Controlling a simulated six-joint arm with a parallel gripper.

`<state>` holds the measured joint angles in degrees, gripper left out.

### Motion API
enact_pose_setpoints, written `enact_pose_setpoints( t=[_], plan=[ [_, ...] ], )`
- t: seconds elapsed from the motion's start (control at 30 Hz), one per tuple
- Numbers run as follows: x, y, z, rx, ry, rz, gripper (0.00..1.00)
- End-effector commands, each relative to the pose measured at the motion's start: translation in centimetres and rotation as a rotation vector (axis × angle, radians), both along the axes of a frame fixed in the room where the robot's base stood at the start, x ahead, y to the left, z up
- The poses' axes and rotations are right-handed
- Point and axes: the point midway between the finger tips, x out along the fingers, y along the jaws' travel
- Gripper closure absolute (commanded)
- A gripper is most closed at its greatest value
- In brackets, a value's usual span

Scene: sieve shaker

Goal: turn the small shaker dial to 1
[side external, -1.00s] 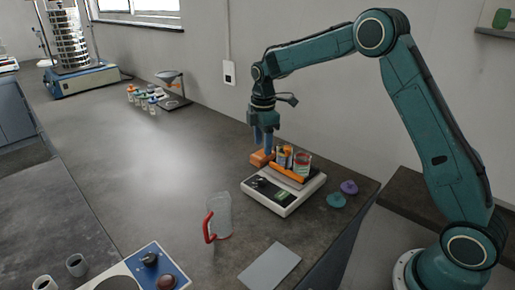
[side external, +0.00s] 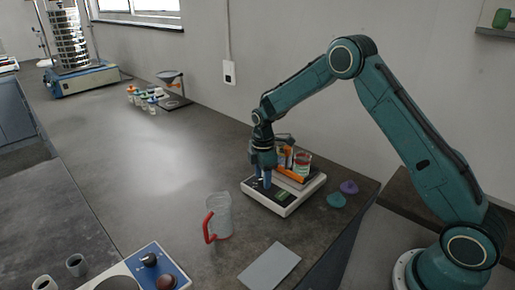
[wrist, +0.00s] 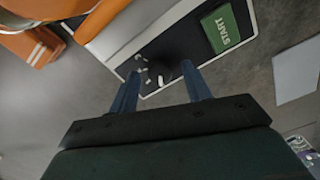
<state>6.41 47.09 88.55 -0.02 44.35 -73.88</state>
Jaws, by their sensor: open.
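The small shaker is a white, low box with a black front panel and an orange rack on top; it shows in the side view (side external: 297,202) and the wrist view (wrist: 122,28). Its panel bears a green START button (wrist: 229,28). The small dial (wrist: 160,80) is dark on the black panel; I make out a white pointer and small light marks to its left, but cannot read the setting. My gripper (side external: 262,183) is low over the front left of the shaker. In the wrist view the open blue fingers (wrist: 161,74) stand on either side of the dial.
A clear jug with a red handle (side external: 209,228) stands in front of the shaker. Jars (side external: 303,162) sit in the orange rack behind my gripper. A grey sheet (side external: 269,266) and purple (side external: 349,187) and teal (side external: 336,200) lumps lie nearby.

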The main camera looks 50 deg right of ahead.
Motion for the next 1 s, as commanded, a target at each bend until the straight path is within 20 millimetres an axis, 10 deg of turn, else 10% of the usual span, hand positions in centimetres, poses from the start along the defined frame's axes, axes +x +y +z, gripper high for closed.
enact_pose_setpoints(
  t=[0.37,0.6,1.0],
  plan=[
    [-0.02,0.0,-0.38,0.0,0.0,0.0,0.51],
    [-0.02,0.01,-0.37,0.0,0.0,0.0,0.96],
    [-0.02,0.01,-0.34,0.0,0.001,-0.052,0.96]
  ],
)
